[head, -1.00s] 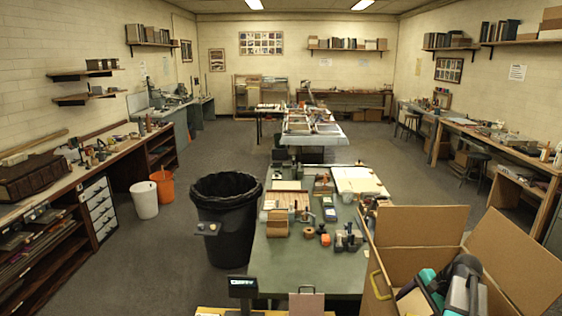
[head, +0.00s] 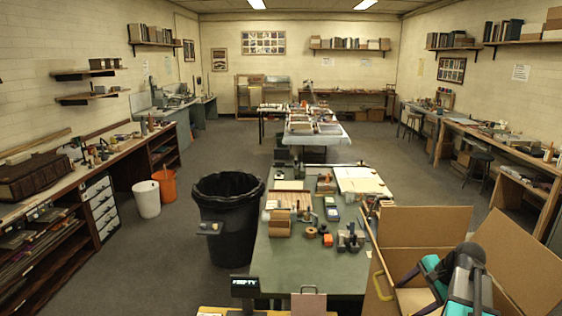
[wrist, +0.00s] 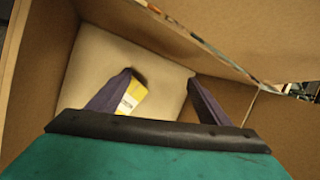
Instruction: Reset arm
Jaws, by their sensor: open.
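My gripper (wrist: 162,88) is open, with two purple fingers spread apart and a teal body behind them. In the head view my gripper (head: 404,278) is at the mouth of the open cardboard box (head: 428,222) at the lower right. The wrist view looks down into the box (wrist: 255,60), whose pale floor shows between the fingers. A small yellow item with a white label (wrist: 130,98) lies in the box, partly hidden by the left finger. I see nothing held between the fingers.
The green worktable (head: 285,250) carries several tools and boxes left of the carton. A black bin (head: 228,235) stands left of it. A small display (head: 244,287) and a clipboard-like panel (head: 308,303) are at the front. Open floor lies beyond.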

